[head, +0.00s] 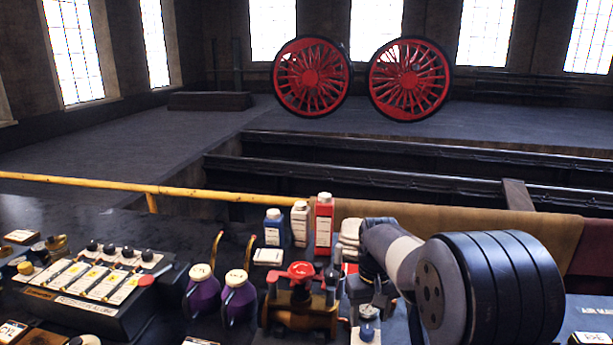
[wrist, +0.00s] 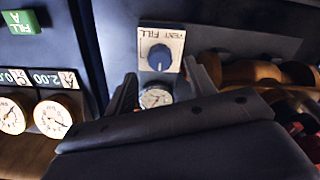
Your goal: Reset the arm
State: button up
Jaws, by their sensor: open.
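My arm (head: 400,255) reaches over the bench at the right of the head view, its large dark round joint nearest the camera. My gripper (wrist: 160,82) shows in the wrist view with its two dark fingers apart and nothing held between them. A blue knob (wrist: 160,57) on a white plate marked VENT and FILL lies just beyond the fingertips. A small round gauge (wrist: 155,97) shows between the fingers, partly hidden by my gripper's body. In the head view my gripper is hard to make out among dark parts beyond the arm.
A red-handled valve (head: 301,271) stands left of my arm, with two purple oil cans (head: 202,292) further left. Blue (head: 274,228), white (head: 300,224) and red (head: 324,225) bottles stand behind. A switch box (head: 95,285) is at left. A yellow rail (head: 100,184) edges the bench.

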aim_at(368, 329)
notch_tip(368, 329, down, 4)
jog(key=shift+f, duration=0.15)
jog(key=shift+m, duration=0.3)
